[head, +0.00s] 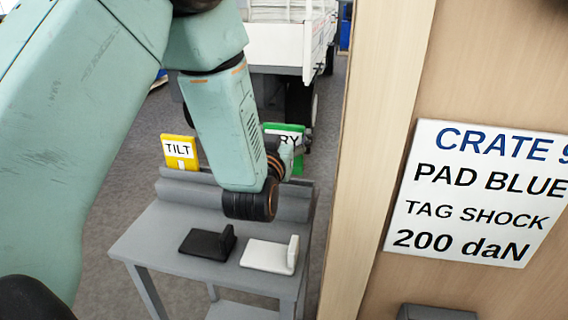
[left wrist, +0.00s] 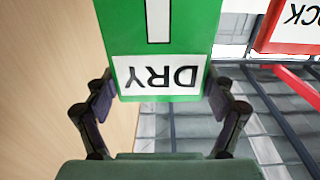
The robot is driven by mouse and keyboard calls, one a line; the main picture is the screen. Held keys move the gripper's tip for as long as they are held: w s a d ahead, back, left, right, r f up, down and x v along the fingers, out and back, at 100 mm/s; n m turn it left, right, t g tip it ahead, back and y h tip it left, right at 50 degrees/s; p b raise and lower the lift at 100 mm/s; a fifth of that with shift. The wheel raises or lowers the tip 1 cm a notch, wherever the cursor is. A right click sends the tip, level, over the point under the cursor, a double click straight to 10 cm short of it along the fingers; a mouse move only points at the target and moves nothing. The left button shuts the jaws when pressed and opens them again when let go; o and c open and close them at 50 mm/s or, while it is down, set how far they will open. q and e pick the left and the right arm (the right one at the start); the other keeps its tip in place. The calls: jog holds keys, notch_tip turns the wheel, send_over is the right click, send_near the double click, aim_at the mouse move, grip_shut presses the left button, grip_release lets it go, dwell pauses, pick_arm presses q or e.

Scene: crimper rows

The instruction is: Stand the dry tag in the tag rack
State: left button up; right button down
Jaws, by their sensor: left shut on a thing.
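The dry tag (head: 297,166) is green with a white label, partly hidden behind my left arm in the head view. In the left wrist view the dry tag (left wrist: 190,40) fills the upper middle, its lettering upside down. My left gripper (left wrist: 160,98) is shut on it, one finger at each side edge. The gripper (head: 287,156) is mostly hidden by my wrist in the head view. The grey tag rack (head: 185,190) runs along the back of a small grey table. The dry tag is at its right end; whether it touches the rack is hidden. My right gripper is not in view.
A yellow TILT tag (head: 180,152) stands at the rack's left. A black angled piece (head: 205,243) and a white one (head: 265,255) lie on the table (head: 155,232). A wooden crate wall (head: 385,100) with a sign (head: 475,195) rises close at right. The left wrist view shows a red-edged tag (left wrist: 290,28).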

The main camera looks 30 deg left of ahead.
pick_arm(q)
jog(key=f, duration=0.2)
jog(key=d+f, duration=0.1)
jog(key=f, duration=0.1)
jog(key=shift+w+f, duration=0.15)
jog(key=shift+a+f, duration=0.15)
jog(key=shift+f, duration=0.2)
jog(key=shift+a+f, duration=0.2)
jog(key=shift+a, duration=0.05)
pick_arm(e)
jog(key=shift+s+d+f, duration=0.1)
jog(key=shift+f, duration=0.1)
pick_arm(q)
jog(key=shift+d, duration=0.1)
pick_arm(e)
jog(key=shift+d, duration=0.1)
pick_arm(q)
jog(key=shift+d+f, duration=0.1)
jog(key=o, duration=0.7)
jog(key=shift+d, duration=0.1)
jog(key=o, duration=0.3)
jog(key=shift+a, duration=0.25)
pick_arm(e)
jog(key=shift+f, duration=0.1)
